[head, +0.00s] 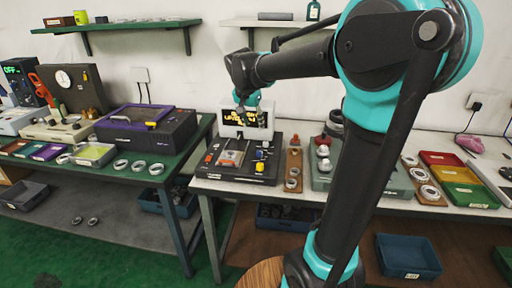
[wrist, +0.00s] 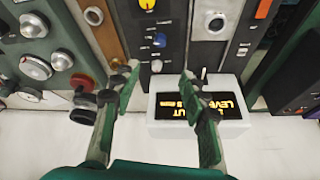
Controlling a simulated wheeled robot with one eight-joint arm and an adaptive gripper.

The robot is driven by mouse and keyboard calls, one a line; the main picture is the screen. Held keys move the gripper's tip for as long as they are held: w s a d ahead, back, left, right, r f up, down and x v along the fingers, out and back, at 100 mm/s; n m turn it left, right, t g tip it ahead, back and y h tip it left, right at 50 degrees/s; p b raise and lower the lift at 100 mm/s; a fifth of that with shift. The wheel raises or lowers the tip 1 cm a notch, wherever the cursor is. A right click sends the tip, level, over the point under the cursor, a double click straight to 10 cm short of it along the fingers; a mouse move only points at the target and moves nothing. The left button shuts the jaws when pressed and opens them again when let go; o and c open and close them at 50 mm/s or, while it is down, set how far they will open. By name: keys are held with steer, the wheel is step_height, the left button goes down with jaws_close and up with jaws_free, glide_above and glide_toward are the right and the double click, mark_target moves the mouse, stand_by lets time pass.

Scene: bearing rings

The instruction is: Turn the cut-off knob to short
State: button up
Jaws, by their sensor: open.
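In the wrist view the blue knob (wrist: 160,40) and a small pale knob (wrist: 156,66) lie just beyond my fingertips. No label shows clearly which knob is the cut-off. A white display box (head: 246,121) behind the panel shows yellow text; part of it reads like "CUT" and "LEVEL" in the wrist view (wrist: 196,106). My gripper (head: 240,98) is open and empty above the box and panel, touching no knob (wrist: 160,76).
A grey-green panel with round knobs (wrist: 35,68) and a red knob (wrist: 82,82) stands beside the black panel. A wooden strip with rings (head: 293,170) lies between them. Coloured trays (head: 462,180) are at the right; the green bench (head: 60,168) is at the left.

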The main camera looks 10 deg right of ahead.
mark_target(259, 151)
steer(key=x, duration=1.7)
steer(key=shift+f, duration=0.1)
jaws_close()
